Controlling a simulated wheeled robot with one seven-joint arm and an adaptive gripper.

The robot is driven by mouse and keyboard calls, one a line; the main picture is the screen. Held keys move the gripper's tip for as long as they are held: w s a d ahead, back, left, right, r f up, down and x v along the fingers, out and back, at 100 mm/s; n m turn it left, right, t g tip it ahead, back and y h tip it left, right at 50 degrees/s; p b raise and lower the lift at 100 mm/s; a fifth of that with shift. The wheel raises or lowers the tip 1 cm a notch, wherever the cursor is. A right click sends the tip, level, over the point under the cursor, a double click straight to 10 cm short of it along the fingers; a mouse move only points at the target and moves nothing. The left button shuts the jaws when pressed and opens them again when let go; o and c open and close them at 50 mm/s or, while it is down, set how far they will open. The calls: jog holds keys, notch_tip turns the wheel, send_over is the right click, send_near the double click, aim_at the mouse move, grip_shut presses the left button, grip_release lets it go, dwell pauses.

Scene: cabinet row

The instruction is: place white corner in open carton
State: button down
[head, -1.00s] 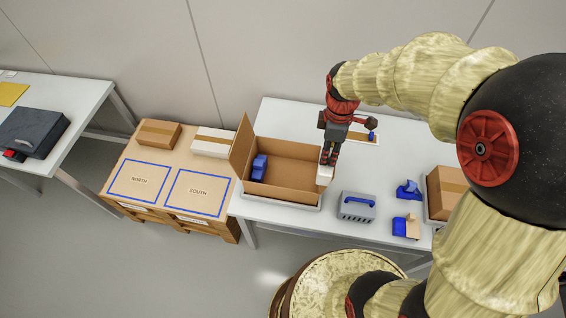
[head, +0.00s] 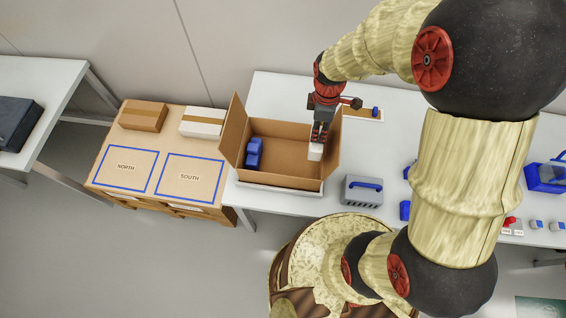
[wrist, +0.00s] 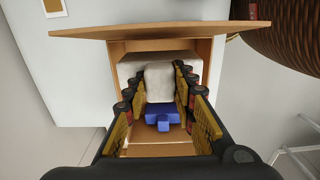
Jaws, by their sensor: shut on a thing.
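The white corner (head: 315,152) is a small white block between the fingertips of my gripper (head: 319,138). My gripper is shut on it, and it also shows between the finger pads in the wrist view (wrist: 159,80). The open carton (head: 275,175) is brown, with its flaps up, on the white table. The white corner is over the right part of the carton's opening, near the right wall. I cannot tell how far it is above the carton floor. A blue piece (head: 254,152) lies inside the carton at the left; a blue piece (wrist: 162,114) also shows beyond the white corner in the wrist view.
A grey caddy with a blue handle (head: 362,190) stands right of the carton. A pallet with marked NORTH (head: 125,168) and SOUTH (head: 190,177) areas is at the left, with a brown box (head: 143,115) and a white box (head: 202,122) behind. My arm hides part of the table's right side.

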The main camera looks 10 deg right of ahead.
notch_tip(320, 180, down, 11)
jog(key=b, duration=0.1)
dwell(0.5)
jog(key=shift+f+b, duration=0.35)
jog(key=shift+f, duration=0.1)
jog(key=shift+f, duration=0.2)
jog(key=c, duration=1.6)
grip_release()
jog(key=shift+o, duration=0.6)
